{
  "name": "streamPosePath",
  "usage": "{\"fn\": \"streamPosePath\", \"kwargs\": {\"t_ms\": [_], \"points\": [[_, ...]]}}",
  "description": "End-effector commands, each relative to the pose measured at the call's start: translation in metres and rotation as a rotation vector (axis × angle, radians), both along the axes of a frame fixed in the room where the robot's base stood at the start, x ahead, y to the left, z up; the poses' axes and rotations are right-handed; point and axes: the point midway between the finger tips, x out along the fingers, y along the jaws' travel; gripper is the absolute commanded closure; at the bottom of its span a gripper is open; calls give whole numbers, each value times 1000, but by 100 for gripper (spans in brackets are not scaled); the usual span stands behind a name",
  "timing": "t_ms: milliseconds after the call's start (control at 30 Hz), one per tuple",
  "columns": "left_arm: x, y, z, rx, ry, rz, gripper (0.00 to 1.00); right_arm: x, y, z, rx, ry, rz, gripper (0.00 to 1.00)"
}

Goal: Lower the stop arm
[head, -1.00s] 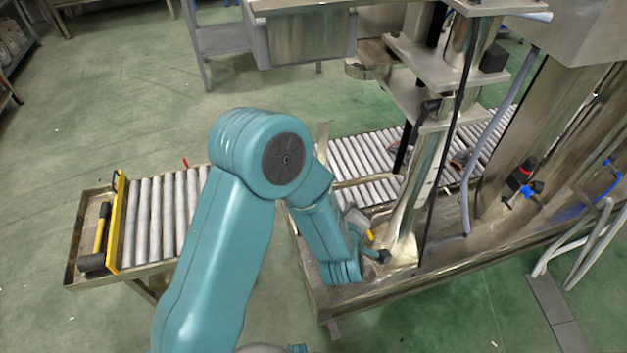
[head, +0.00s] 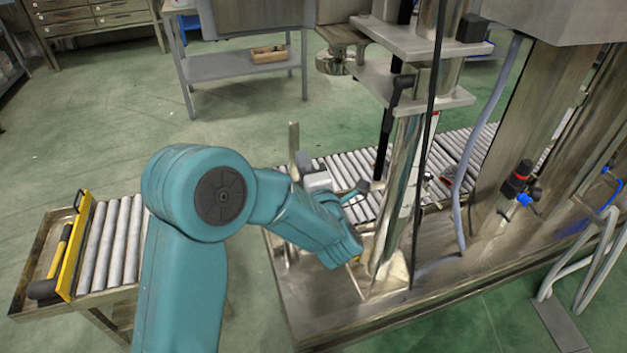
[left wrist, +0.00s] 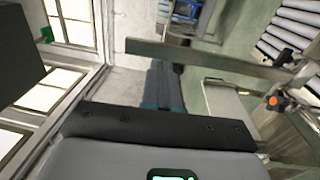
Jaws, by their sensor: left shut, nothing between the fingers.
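A flat metal bar (head: 294,152), which looks like the stop arm, stands upright at the near side of the roller conveyor, left of the machine column. In the left wrist view the bar (left wrist: 205,55) crosses beyond my fingers, with an orange and black knob by its right end. My left gripper (head: 360,188) is to the right of the bar in the head view, partly hidden by my wrist. In the left wrist view my left gripper (left wrist: 165,67) is shut and empty, its tips close to the bar. Whether they touch it I cannot tell. My right gripper is not in view.
The roller conveyor (head: 115,240) runs behind my left arm. A yellow plate (head: 77,245) and a yellow-handled mallet (head: 52,262) are at its left end. The metal column (head: 402,190) and a hanging black cable stand close right of my gripper. Open green floor lies behind.

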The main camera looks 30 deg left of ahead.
Motion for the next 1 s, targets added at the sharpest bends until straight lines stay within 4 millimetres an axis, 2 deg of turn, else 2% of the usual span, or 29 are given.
{"fn": "streamPosePath", "kwargs": {"t_ms": [100, 233, 767, 1000], "points": [[13, 16, 1, 0, -2, 3, 100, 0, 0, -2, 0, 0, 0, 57], [23, 25, 2, 0, 0, 1, 100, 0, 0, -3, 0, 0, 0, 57], [29, 29, 4, -2, 3, -1, 100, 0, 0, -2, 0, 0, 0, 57], [40, 42, 11, -51, 45, 4, 100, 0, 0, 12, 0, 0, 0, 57]]}}
